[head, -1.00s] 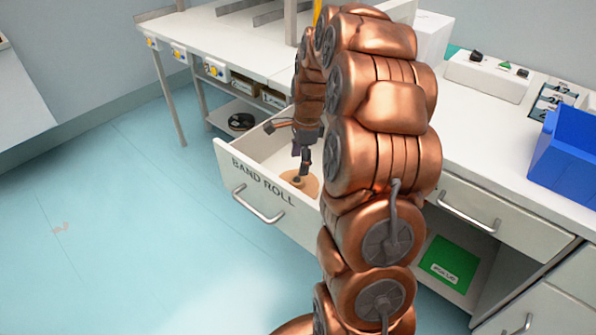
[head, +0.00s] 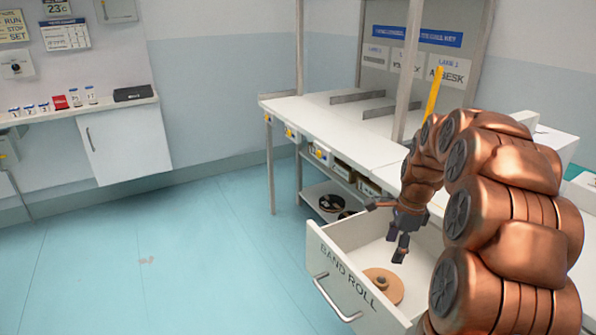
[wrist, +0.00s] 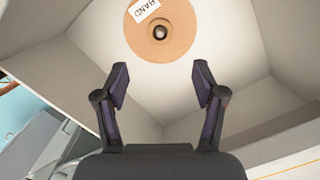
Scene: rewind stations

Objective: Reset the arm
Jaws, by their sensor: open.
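My gripper (head: 398,246) hangs over the open drawer labelled "BAND ROLL" (head: 345,268). Its two dark fingers are spread apart with nothing between them, as the wrist view (wrist: 160,88) also shows. A tan, round, flat roll with a centre knob (head: 383,286) lies on the drawer floor below the gripper. In the wrist view the roll (wrist: 180,42) carries a white tag reading "HAND" or "BAND" and lies beyond the fingertips, apart from them. My copper arm covers the right part of the drawer in the head view.
A white bench (head: 335,122) with uprights and a sign panel stands behind the drawer. Dark reels sit on its lower shelf (head: 325,200). A wall shelf (head: 80,108) with small containers is at the far left.

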